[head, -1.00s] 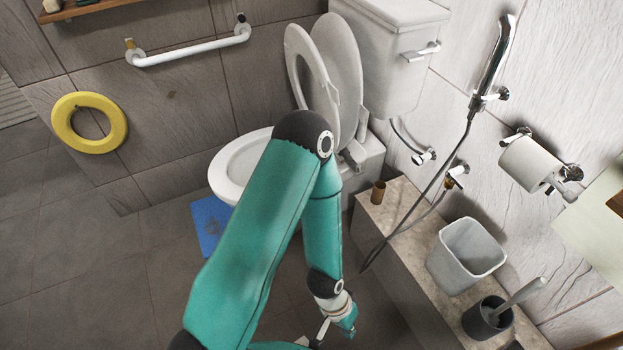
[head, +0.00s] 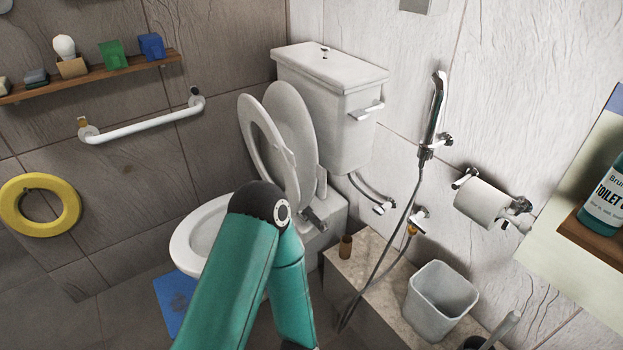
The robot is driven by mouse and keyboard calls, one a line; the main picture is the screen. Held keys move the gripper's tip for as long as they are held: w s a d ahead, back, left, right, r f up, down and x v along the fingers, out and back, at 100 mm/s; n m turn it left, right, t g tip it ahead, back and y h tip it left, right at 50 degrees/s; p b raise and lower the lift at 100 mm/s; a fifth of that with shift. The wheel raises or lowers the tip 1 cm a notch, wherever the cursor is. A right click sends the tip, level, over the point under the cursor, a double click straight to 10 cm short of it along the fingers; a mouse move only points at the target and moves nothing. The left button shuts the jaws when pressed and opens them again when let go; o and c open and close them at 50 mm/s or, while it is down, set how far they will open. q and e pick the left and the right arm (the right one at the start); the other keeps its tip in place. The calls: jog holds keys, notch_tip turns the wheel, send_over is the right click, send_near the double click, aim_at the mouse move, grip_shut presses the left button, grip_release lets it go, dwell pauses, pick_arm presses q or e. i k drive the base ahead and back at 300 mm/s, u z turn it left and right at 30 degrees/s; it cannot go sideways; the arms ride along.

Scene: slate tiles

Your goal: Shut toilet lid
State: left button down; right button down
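The white toilet (head: 186,240) stands against the back wall, partly hidden by my teal arm. Its lid (head: 292,135) is raised and leans back near the cistern (head: 325,105). The ring-shaped seat (head: 248,118) is also raised, in front of the lid. My arm crosses in front of the bowl, with its elbow joint below the raised seat in the picture. The gripper on this arm is below the bottom edge of the view. No other arm or gripper shows.
A grab bar (head: 145,127) and yellow ring (head: 68,215) are at the left. A blue mat (head: 170,300) lies on the floor.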

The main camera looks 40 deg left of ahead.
aim_at(287, 110)
jog(key=u, duration=0.5)
jog(key=k, duration=1.25)
jog(key=u, duration=0.85)
jog(key=i, duration=0.95)
jog(key=z, duration=0.4)
jog(key=i, duration=0.9)
jog(key=z, duration=0.8)
jog(key=k, duration=0.75)
jog(key=z, duration=0.1)
jog(key=i, duration=0.65)
